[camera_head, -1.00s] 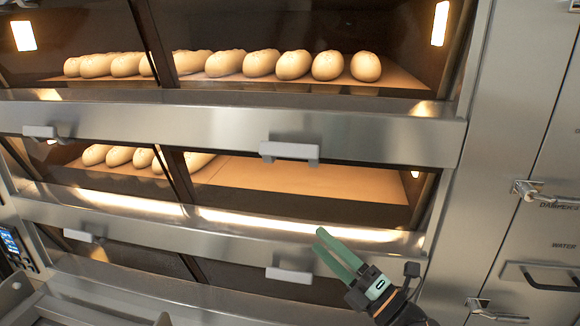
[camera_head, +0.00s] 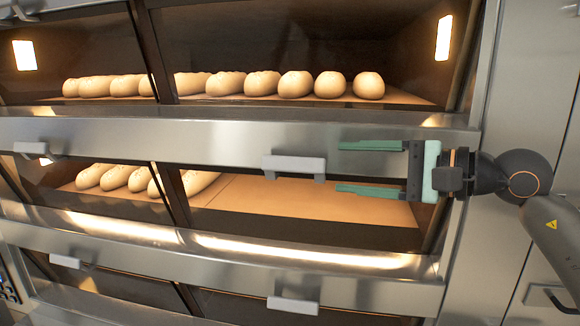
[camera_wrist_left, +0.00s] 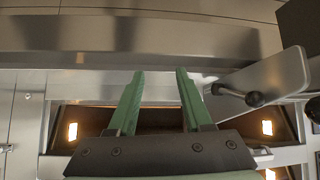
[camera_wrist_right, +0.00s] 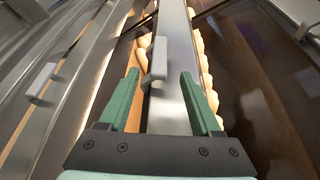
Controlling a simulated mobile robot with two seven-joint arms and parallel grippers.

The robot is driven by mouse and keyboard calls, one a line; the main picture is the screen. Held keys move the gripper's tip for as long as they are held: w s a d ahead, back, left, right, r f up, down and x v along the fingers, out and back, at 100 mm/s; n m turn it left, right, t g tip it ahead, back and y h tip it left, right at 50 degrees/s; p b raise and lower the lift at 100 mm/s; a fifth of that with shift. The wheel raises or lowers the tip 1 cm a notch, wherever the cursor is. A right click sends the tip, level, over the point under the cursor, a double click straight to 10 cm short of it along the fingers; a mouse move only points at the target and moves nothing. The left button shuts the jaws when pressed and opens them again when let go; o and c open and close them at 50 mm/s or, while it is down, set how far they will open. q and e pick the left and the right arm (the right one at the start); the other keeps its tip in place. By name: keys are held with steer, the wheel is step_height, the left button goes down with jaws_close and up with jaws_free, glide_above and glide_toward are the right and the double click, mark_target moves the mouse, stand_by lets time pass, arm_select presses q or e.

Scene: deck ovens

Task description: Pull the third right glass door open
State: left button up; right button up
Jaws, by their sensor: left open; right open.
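Oven decks with paired glass doors fill the head view. A grey handle (camera_head: 294,165) sits on the steel bar between the two bread-filled decks, on the right side; a lower right handle (camera_head: 293,304) is below it. I cannot tell the door numbering for certain. My right gripper (camera_head: 338,167) is open and empty, its fingers pointing left just right of the upper handle, apart from it. In the right wrist view that handle (camera_wrist_right: 156,60) lies ahead between the fingers. My left gripper (camera_wrist_left: 160,73) is open and empty, outside the head view.
Left-hand door handles (camera_head: 36,149) and (camera_head: 65,261) sit along the bars. Loaves (camera_head: 296,84) rest inside behind glass. A steel cabinet panel (camera_head: 510,90) stands at right. The left wrist view shows a metal plate with a dark knob (camera_wrist_left: 255,99) right of the fingers.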

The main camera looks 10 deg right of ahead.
mark_target(296, 164)
steer(key=x, duration=0.2)
steer(key=p+x, duration=0.1)
steer(key=x, duration=0.2)
steer(key=shift+a+r, duration=0.15)
steer(key=shift+r, duration=0.05)
steer(key=p+x, duration=0.1)
steer(key=x, duration=0.4)
steer(key=shift+w+a+f+p, duration=0.1)
steer(key=shift+w+a+p, duration=0.1)
steer(key=shift+p, duration=0.15)
steer(key=shift+w+a+f, duration=0.15)
steer(key=shift+w+a, duration=0.25)
arm_select(q)
steer(key=shift+s+a+r+y, duration=0.3)
steer(key=shift+s+a+r, duration=0.25)
steer(key=shift+a+r, duration=0.3)
arm_select(e)
steer(key=shift+c, duration=1.2)
arm_select(q)
steer(key=shift+w+d, duration=0.1)
arm_select(e)
jaws_close()
